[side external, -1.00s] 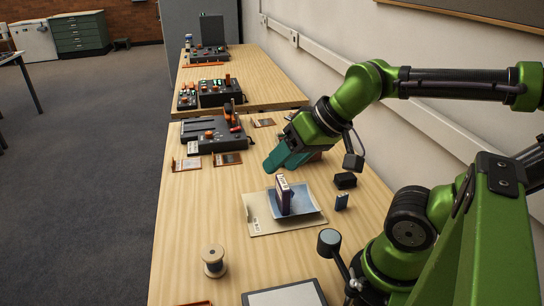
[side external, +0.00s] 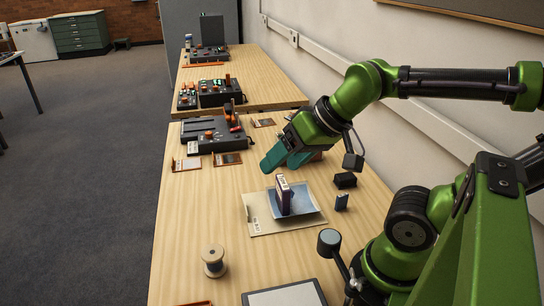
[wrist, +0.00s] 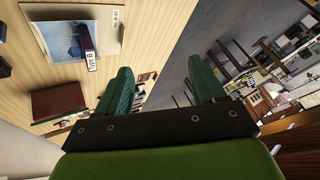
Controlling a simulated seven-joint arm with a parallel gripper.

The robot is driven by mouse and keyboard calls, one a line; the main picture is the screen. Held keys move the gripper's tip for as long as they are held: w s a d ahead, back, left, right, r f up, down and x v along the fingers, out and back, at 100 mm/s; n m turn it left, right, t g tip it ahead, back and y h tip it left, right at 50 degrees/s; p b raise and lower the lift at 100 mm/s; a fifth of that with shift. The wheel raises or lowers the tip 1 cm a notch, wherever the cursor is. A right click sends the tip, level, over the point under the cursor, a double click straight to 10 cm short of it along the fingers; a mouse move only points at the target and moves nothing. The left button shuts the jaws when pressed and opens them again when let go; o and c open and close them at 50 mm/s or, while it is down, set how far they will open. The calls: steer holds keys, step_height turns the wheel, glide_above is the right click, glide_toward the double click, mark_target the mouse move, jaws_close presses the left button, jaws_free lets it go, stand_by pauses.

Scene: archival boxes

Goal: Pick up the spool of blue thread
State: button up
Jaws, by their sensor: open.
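The spool (side external: 214,261) stands upright on the near left part of the wooden table in the side external view. It has pale wooden ends and greyish-blue thread. I cannot make it out in the wrist view. My gripper (side external: 272,164) is over the table's middle right, well away from the spool and farther from the camera. In the wrist view my gripper (wrist: 163,84) has its two green fingers spread apart with nothing between them.
A grey-screened tablet (side external: 287,296) lies at the front. The table around the spool is clear.

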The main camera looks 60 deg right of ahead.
steer(key=n+g+h, duration=0.2)
steer(key=n+g, duration=0.3)
steer(key=g, duration=0.2)
glide_above(212, 252)
step_height(212, 252, down, 6)
steer(key=f, duration=1.1)
steer(key=shift+s+a+f, duration=0.15)
steer(key=shift+a+f, duration=0.05)
steer(key=shift+a, duration=0.15)
steer(key=shift+d+f, duration=0.2)
steer(key=shift+f, duration=1.2)
steer(key=shift+d+f, duration=0.15)
steer(key=shift+f, duration=1.2)
